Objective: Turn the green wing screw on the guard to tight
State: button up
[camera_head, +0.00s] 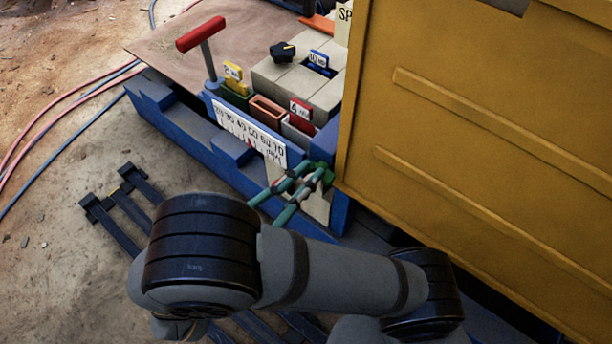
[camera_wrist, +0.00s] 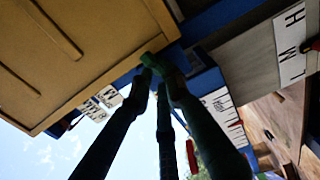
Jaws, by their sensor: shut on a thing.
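The green wing screw (camera_head: 327,174) sits at the lower left corner of the large yellow guard (camera_head: 470,130), by the end of the blue frame. It also shows in the wrist view (camera_wrist: 155,62) at the corner of the guard. My gripper (camera_head: 314,181) reaches it from below left, and its greenish fingers are shut on the screw. In the wrist view my gripper's fingers (camera_wrist: 161,80) converge on the screw from both sides. The fingertips hide part of the screw, and I cannot tell how tight it is.
Left of the guard are a white number scale (camera_head: 250,132), a red-handled lever (camera_head: 201,36), a black knob (camera_head: 282,51) and small tagged boxes. The blue frame (camera_head: 185,125) runs below them. Hoses (camera_head: 75,100) and a dark slatted piece (camera_head: 125,200) lie on the dirt ground.

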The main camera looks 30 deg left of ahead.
grip_shut()
jog(key=shift+r+m+p, duration=0.2)
jog(key=shift+m+p, duration=0.2)
jog(key=shift+p, duration=0.25)
jog(key=shift+f+m, duration=0.2)
jog(key=shift+m, duration=0.3)
jog(key=o, duration=0.8)
grip_release()
jog(key=shift+s, duration=0.1)
jog(key=v, duration=1.2)
jog(key=shift+r, duration=0.1)
